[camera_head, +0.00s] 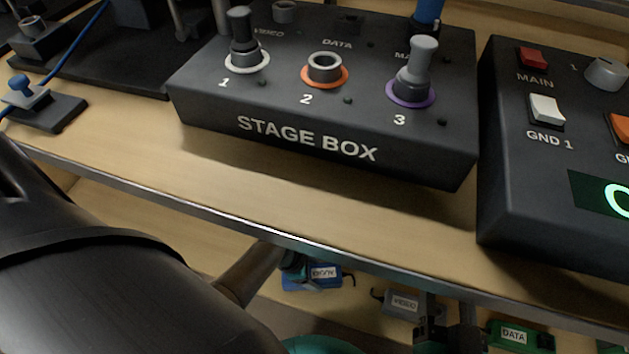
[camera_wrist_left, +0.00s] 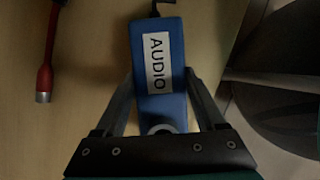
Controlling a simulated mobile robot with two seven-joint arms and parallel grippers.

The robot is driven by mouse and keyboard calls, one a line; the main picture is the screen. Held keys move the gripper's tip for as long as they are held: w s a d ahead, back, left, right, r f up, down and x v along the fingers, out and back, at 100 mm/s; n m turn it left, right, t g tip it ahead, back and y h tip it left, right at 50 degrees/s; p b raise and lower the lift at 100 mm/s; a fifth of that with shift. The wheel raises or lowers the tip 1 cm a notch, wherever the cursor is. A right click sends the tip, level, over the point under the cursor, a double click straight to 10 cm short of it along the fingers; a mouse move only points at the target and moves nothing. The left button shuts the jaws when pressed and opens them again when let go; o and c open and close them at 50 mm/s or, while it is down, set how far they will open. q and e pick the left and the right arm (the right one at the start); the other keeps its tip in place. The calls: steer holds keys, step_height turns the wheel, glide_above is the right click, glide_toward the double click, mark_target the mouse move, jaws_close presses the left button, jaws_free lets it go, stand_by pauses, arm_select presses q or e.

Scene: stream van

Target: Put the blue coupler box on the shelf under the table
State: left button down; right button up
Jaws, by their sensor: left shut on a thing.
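The blue coupler box (camera_wrist_left: 160,62), with a white AUDIO label, is held by its near end between the fingers of my left gripper (camera_wrist_left: 160,115). Its dark cable leaves the far end. In the head view the blue box (camera_head: 318,281) shows below the table's front edge, by the shelf, with the left gripper (camera_head: 292,268) at its left end, partly hidden by the table and my arm. The wooden shelf (camera_head: 352,320) lies under the table (camera_head: 190,172). I cannot tell whether the box touches it. Dark upright parts at the bottom may be my right gripper; its state is unclear.
A grey VIDEO box (camera_head: 404,303) and a green DATA box (camera_head: 512,334) are to the right under the table. The stage box (camera_head: 310,110) and a switch panel (camera_head: 540,170) stand on top. A red cable end (camera_wrist_left: 44,82) lies left of the blue box.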

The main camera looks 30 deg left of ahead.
arm_select(q)
steer(key=shift+f, duration=0.1)
jaws_free()
stand_by(0.4)
